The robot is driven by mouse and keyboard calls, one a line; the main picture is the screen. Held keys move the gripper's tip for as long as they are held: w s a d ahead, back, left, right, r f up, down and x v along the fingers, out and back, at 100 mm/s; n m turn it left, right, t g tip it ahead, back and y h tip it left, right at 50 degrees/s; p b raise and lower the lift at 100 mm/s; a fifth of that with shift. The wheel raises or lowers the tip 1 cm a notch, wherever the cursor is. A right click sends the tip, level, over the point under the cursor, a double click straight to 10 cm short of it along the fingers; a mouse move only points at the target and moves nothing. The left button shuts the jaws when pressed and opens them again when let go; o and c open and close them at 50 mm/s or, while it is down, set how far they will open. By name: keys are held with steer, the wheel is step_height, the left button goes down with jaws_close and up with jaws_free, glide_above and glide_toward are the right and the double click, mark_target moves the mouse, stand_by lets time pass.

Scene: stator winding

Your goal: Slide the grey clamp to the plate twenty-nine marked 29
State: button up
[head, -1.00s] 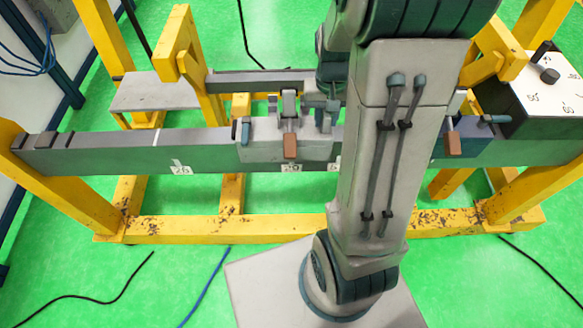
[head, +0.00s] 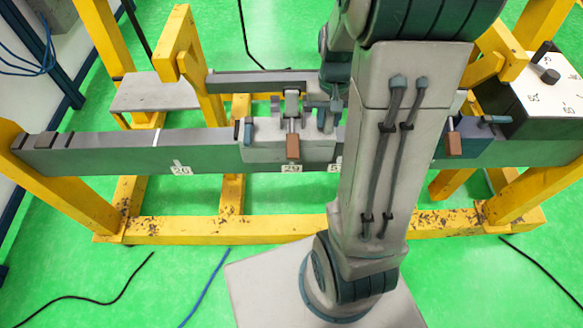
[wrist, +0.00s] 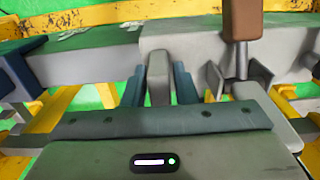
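The grey clamp (head: 265,142) sits astride the long rail, with a brown handle (head: 292,147) hanging at its front. The small white plate marked 29 (head: 291,169) is on the rail's front face, directly below that handle. My gripper (head: 327,105) is at the clamp's right part, partly hidden behind my arm. In the wrist view, its two dark fingers (wrist: 158,85) stand close on either side of an upright grey post (wrist: 158,70) of the clamp. The grey clamp (wrist: 195,45) and its brown handle (wrist: 242,18) also show there.
Another plate (head: 181,169), seemingly marked 20, is further left on the rail (head: 110,155). A third plate (head: 335,165) is partly hidden by my arm. A blue clamp (head: 465,143) with a brown handle stands to the right.

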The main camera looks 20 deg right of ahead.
steer(key=shift+o, duration=1.4)
steer(key=shift+r, duration=0.1)
step_height(320, 180, up, 10)
steer(key=p, duration=0.8)
steer(key=shift+a, duration=0.1)
steer(key=s+a+r+n+t, duration=0.3)
steer(key=s+a+r, duration=0.7)
steer(key=s+a, duration=0.1)
steer(key=shift+r+n+t, duration=0.2)
steer(key=shift+n+t, duration=0.1)
